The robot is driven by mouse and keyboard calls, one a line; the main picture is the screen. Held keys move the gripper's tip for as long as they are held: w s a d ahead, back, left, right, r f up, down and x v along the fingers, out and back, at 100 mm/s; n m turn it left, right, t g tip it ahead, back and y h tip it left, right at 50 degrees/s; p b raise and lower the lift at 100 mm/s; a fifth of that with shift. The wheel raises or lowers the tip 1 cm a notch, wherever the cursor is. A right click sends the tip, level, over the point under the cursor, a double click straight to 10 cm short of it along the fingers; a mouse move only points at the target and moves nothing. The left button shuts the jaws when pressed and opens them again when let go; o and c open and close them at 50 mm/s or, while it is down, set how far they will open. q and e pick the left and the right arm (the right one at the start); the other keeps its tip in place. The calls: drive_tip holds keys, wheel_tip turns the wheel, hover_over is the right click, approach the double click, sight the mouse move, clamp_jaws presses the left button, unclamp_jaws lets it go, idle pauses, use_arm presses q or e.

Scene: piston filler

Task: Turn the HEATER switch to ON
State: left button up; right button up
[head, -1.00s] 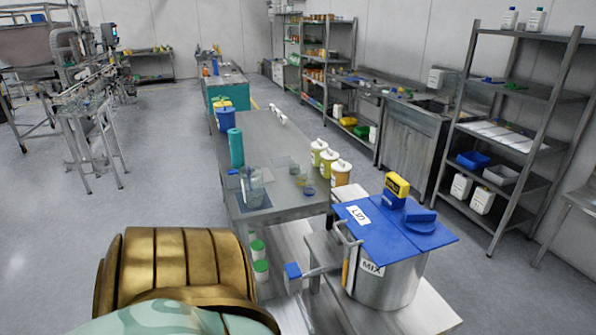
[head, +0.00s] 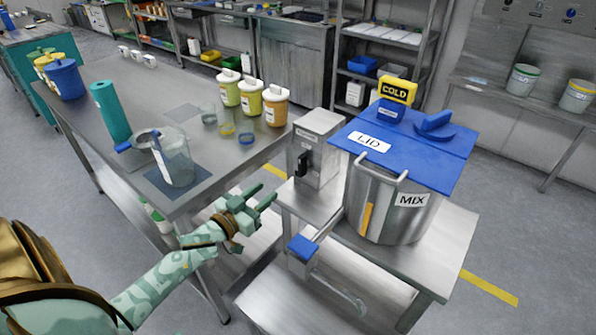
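A grey metal box (head: 325,130) with a small label, too small to read surely, stands on the steel stand left of the MIX pot. A black rotary switch (head: 303,164) is on its front face; I cannot read its setting. My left gripper (head: 267,195), patterned green, is in front and to the left of the box, below the switch. Its fingers point up toward the box, apart from each other, with nothing between them. It does not touch the switch. My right gripper is not in view.
A blue-ended valve handle (head: 303,247) sticks out below the box.

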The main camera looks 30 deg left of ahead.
sight(300, 165)
use_arm(q)
drive_tip(key=w+b, duration=0.1)
drive_tip(key=w, duration=0.3)
drive_tip(key=w+d+b, duration=0.1)
drive_tip(key=w, duration=0.4)
drive_tip(key=w+b, duration=0.1)
drive_tip(key=w, duration=0.4)
drive_tip(key=shift+d+f, duration=0.15)
drive_tip(key=shift+w, duration=0.25)
clamp_jaws()
